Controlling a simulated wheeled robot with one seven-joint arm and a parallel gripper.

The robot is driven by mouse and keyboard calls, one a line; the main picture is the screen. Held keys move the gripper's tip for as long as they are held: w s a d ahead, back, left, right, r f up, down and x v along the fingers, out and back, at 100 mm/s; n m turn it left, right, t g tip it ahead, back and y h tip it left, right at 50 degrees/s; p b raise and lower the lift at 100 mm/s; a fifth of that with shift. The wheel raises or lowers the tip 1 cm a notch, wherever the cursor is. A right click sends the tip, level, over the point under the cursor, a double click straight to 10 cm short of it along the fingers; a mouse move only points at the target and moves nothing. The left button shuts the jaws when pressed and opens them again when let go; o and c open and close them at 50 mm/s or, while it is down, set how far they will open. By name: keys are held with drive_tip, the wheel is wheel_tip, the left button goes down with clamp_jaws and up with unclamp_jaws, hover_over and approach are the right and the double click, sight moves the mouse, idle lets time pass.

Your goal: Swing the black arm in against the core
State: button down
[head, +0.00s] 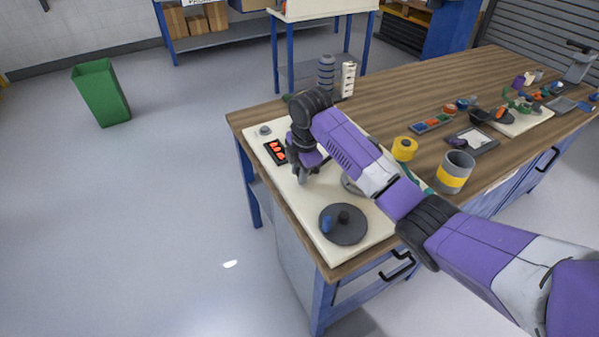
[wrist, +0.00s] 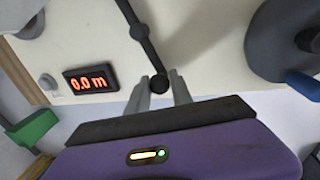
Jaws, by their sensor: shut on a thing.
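The black arm (wrist: 148,50) is a thin jointed bar on the cream board (wrist: 200,40) in the wrist view, running from the top edge down to a round black knob (wrist: 159,84). My gripper (wrist: 160,90) is shut on this knob, with one grey finger on each side. In the head view my gripper (head: 302,178) points down at the board, and my own arm hides the black arm. A pale round part (head: 353,184) shows partly behind my arm; I cannot tell whether it is the core. The bar's upper end is cut off in the wrist view.
A dark reel (head: 343,224) with a blue handle (head: 326,225) sits at the board's near end. A red-lit readout (wrist: 90,83) shows 0.0 m. A yellow roll (head: 405,148) and a grey-yellow cup (head: 455,172) stand right of the board.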

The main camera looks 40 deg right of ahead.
drive_tip(key=shift+w+r, duration=0.1)
drive_tip(key=m+p, duration=0.1)
drive_tip(key=w+m+p, duration=0.1)
drive_tip(key=shift+w+m, duration=0.3)
drive_tip(key=shift+m, duration=0.1)
drive_tip(key=shift+w+d+m+h, duration=0.35)
drive_tip(key=shift+w+m, duration=0.3)
drive_tip(key=shift+m, duration=0.35)
drive_tip(key=shift+w+d+m+g+h+p, duration=0.2)
drive_tip(key=shift+w+m, duration=0.1)
drive_tip(key=shift+m, duration=0.25)
drive_tip(key=shift+w+d+m+g+h+p, duration=0.15)
drive_tip(key=shift+w+m+g, duration=0.1)
drive_tip(key=shift+m, duration=0.3)
drive_tip(key=c, duration=1.1)
unclamp_jaws()
drive_tip(key=shift+c, duration=0.2)
drive_tip(key=v, duration=0.7)
drive_tip(key=shift+r, duration=0.35)
